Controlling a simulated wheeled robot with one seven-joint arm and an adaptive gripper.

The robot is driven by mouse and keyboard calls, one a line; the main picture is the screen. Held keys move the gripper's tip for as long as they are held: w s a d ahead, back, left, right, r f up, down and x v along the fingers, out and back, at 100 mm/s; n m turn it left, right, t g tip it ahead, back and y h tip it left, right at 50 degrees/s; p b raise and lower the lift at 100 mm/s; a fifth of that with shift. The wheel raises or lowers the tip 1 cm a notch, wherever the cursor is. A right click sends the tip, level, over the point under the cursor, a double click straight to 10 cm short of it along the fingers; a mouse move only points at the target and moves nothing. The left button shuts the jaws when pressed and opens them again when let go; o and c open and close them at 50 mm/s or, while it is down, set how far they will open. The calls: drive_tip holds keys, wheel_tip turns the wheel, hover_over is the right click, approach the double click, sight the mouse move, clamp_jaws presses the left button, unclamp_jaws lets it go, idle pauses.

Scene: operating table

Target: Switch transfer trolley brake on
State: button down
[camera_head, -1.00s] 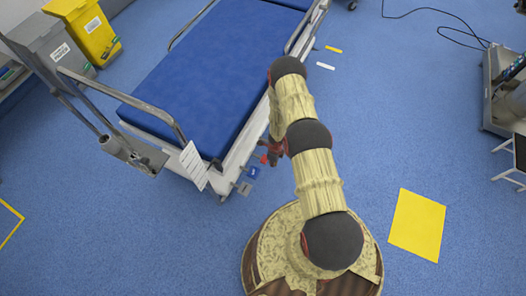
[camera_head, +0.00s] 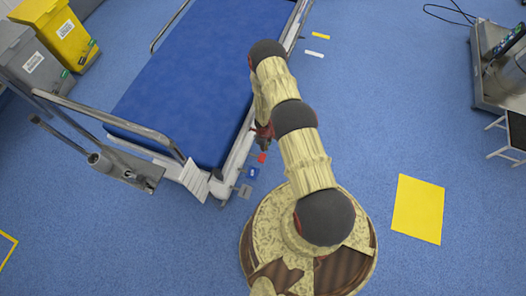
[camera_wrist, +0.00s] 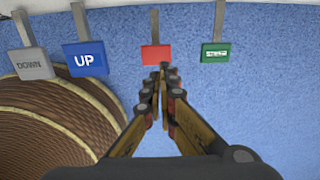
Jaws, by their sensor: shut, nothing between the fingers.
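The transfer trolley (camera_head: 195,70) has a blue mattress and a white frame. Pedals stick out along its near right side: a grey DOWN pedal (camera_wrist: 32,64), a blue UP pedal (camera_wrist: 86,58), a red pedal (camera_wrist: 156,54) and a green pedal (camera_wrist: 215,52) with a white symbol. The red pedal (camera_head: 262,158) and blue pedal (camera_head: 253,172) also show in the head view. My gripper (camera_wrist: 164,72) is shut and empty, its tips just at the red pedal's lower edge in the wrist view. Whether they touch cannot be told. In the head view, my arm partly hides the gripper (camera_head: 264,143).
Yellow (camera_head: 60,32) and grey (camera_head: 35,62) bins stand at the upper left. A metal cart (camera_head: 497,75) and a step stool (camera_head: 510,135) are at the right. A flat yellow floor patch (camera_head: 418,208) lies right of my base. The blue floor between is clear.

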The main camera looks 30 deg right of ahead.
sight(263, 156)
wheel_tip(263, 156, down, 9)
drive_tip(key=b, duration=0.4)
drive_tip(key=shift+f, duration=0.15)
drive_tip(key=shift+d+p, duration=0.1)
drive_tip(key=shift+p, duration=0.3)
